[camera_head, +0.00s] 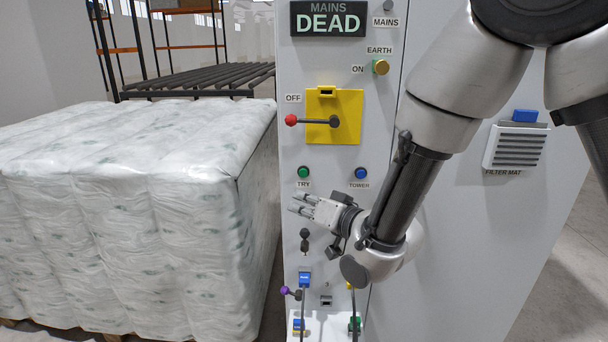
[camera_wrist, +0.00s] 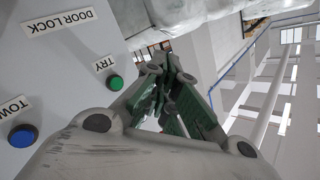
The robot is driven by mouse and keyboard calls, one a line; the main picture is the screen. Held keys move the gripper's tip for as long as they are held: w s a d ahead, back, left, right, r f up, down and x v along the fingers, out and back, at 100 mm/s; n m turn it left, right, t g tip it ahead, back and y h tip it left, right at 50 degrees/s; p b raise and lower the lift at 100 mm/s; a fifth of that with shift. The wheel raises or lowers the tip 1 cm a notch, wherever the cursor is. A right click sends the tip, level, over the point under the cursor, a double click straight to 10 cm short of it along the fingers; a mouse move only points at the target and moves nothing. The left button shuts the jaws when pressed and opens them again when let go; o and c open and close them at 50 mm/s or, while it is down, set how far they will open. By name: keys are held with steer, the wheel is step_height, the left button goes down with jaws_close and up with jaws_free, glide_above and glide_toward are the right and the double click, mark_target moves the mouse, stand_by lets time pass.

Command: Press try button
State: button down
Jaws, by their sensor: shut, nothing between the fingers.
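The green TRY button (camera_head: 303,172) sits on the grey cabinet front above its TRY label, below the yellow switch plate. In the wrist view the green button (camera_wrist: 116,83) lies to the left of my fingers. My gripper (camera_head: 292,204) is shut and empty, a little below the TRY button in the head view, with its fingers pointing left. Its fingertips (camera_wrist: 172,72) are closed together in the wrist view. They appear apart from the button, and nothing hides it.
The blue TOWER button (camera_head: 361,173) is to the right of TRY. A red-knobbed lever (camera_head: 291,120) on the yellow plate (camera_head: 348,104) points to OFF. The display (camera_head: 328,20) reads MAINS DEAD. A wrapped pallet load (camera_head: 130,210) stands close on the left.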

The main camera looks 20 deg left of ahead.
steer(key=w+a, duration=0.2)
steer(key=w, duration=0.6)
steer(key=shift+w, duration=0.25)
stand_by(1.3)
steer(key=shift+w+a, duration=0.15)
steer(key=shift+w, duration=0.25)
steer(key=shift+w+a, duration=0.1)
steer(key=shift+w, duration=0.3)
stand_by(0.5)
steer(key=shift+s, duration=0.15)
steer(key=shift+s+d, duration=0.2)
steer(key=shift+s, duration=0.5)
steer(key=shift+s+d, duration=0.2)
steer(key=shift+s, duration=0.6)
steer(key=shift+s+d, duration=0.2)
steer(key=shift+s, duration=0.65)
steer(key=shift+s+d, duration=0.2)
steer(key=shift+s, duration=0.6)
